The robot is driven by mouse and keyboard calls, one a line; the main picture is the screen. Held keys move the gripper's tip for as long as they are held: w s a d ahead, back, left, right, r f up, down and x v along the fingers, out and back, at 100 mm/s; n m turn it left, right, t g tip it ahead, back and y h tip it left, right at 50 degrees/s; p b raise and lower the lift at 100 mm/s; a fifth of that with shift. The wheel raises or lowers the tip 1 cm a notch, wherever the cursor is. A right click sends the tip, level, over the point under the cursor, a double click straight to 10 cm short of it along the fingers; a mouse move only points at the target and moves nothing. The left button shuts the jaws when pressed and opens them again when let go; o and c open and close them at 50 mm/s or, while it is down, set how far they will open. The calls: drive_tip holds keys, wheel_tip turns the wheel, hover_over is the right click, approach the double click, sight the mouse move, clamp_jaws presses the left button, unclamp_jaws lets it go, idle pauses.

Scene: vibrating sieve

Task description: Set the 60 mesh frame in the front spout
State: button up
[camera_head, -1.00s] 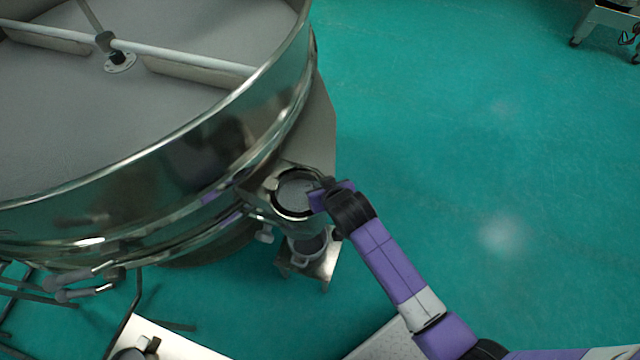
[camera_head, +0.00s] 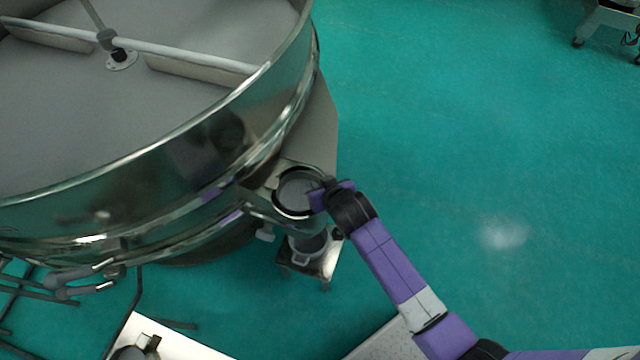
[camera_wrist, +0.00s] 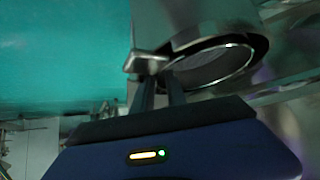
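The 60 mesh frame, a round dark-rimmed ring with a grey mesh face (camera_head: 296,193), is at the mouth of the front spout (camera_head: 262,197) on the sieve's side. No mesh label is readable. My gripper (camera_head: 321,194) is at the ring's right edge. In the wrist view the dark ring (camera_wrist: 217,63) lies just beyond the fingertips of my gripper (camera_wrist: 159,78), with a small metal block beside them. The two fingers stand close together. I cannot tell whether they grip the rim or whether the ring is fully seated.
The large steel sieve drum (camera_head: 200,130) fills the left. A pail (camera_head: 308,246) stands on a small stand (camera_head: 326,262) below the spout. A pale table (camera_head: 185,343) is at the bottom.

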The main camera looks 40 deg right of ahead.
drive_tip(key=shift+s+d, duration=0.2)
drive_tip(key=shift+d, duration=0.1)
drive_tip(key=v, duration=0.7)
drive_tip(key=shift+a+r, duration=0.15)
drive_tip(key=shift+a, duration=0.1)
drive_tip(key=shift+s+a+r, duration=0.1)
drive_tip(key=shift+s+r, duration=0.05)
